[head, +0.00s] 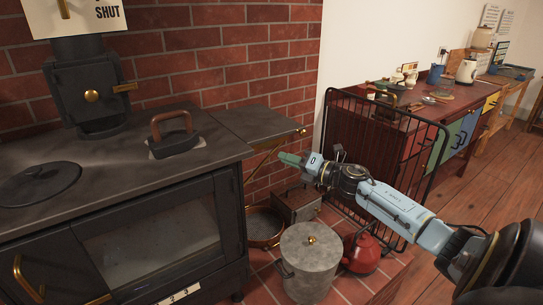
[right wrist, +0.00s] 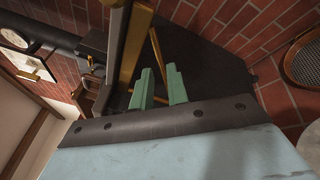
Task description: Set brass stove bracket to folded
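The brass stove bracket (head: 264,163) shows as thin brass bars under the dark side shelf (head: 243,122), partly hidden by my gripper. The shelf stands out level from the right of the black stove (head: 165,230). In the right wrist view, the brass bars of the bracket (right wrist: 134,45) run close beyond my fingertips. My right gripper (head: 291,159) is just right of the bracket, below the shelf's front corner. Its green fingers (right wrist: 161,84) are apart with no object clearly held between them. Whether a finger touches the bracket I cannot tell. My left gripper is out of view.
A flat iron (head: 173,137) stands on the stove top. Below the shelf are a copper pan (head: 264,227), a metal box (head: 297,206), a lidded grey pot (head: 311,262) and a red kettle (head: 362,253). A black wire guard (head: 390,150) stands behind my right arm.

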